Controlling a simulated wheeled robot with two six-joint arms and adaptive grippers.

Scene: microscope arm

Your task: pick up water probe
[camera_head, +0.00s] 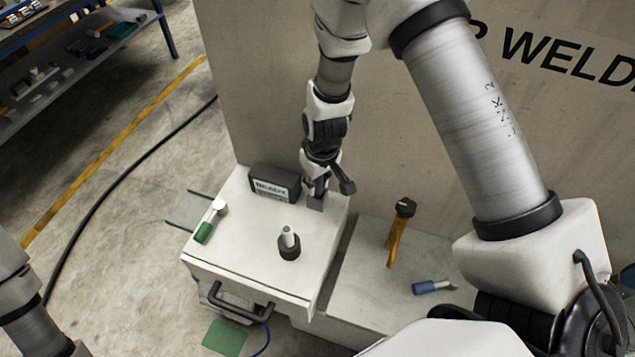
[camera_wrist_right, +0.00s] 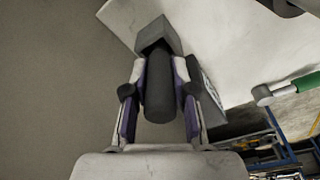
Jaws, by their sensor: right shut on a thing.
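My right gripper (camera_head: 322,188) is over the far right corner of the white cart top, pointing down. In the right wrist view its two fingers (camera_wrist_right: 158,100) are shut on a dark grey cylinder (camera_wrist_right: 159,85) with a lighter grey block-shaped end (camera_wrist_right: 157,37). That grey end (camera_head: 315,203) shows just below the fingers in the head view, at the cart top; I cannot tell if it touches. No label names the water probe, so I cannot confirm that this is it. Part of my left arm (camera_head: 30,310) enters at the lower left; its gripper is outside the picture.
On the cart top (camera_head: 245,265) are a black READY box (camera_head: 275,183) beside my gripper, a green-handled tool (camera_head: 208,222) and an upright white-and-green piece in a dark holder (camera_head: 288,242). A yellow-handled hammer (camera_head: 398,235) and blue-handled tool (camera_head: 430,287) are to the right. A wall stands behind.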

